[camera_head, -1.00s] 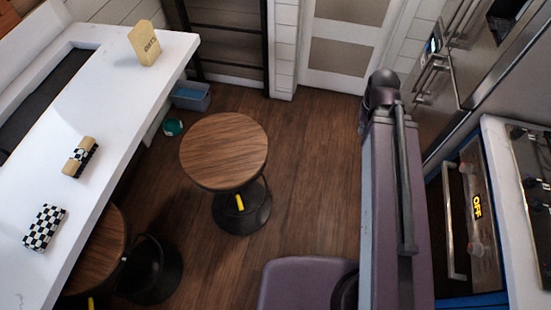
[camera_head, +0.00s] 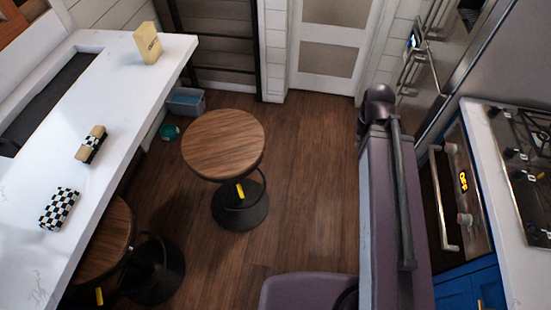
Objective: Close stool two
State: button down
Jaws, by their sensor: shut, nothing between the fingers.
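Two stools with round wooden seats and black pedestal bases show. The far stool (camera_head: 223,145) stands out on the open floor, its seat clear of the white counter. A yellow tab (camera_head: 239,189) shows under its seat. The near stool (camera_head: 104,240) is at the lower left, its seat partly hidden under the counter's edge. A yellow tab (camera_head: 99,296) also shows on it. I cannot tell which of them is stool two. My purple arm rises at the right of centre, apart from both stools. My gripper is not in view.
The white counter (camera_head: 130,75) runs along the left with a cream block (camera_head: 148,43) and checkered items on it. A blue-grey bin (camera_head: 186,101) and a teal object (camera_head: 169,131) lie beyond. A stove and oven (camera_head: 462,190) stand right. Wooden floor (camera_head: 310,190) is free in the middle.

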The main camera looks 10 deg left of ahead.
aim_at(232, 212)
jog(key=k, duration=1.2)
jog(key=u, duration=0.5)
jog(key=i, duration=1)
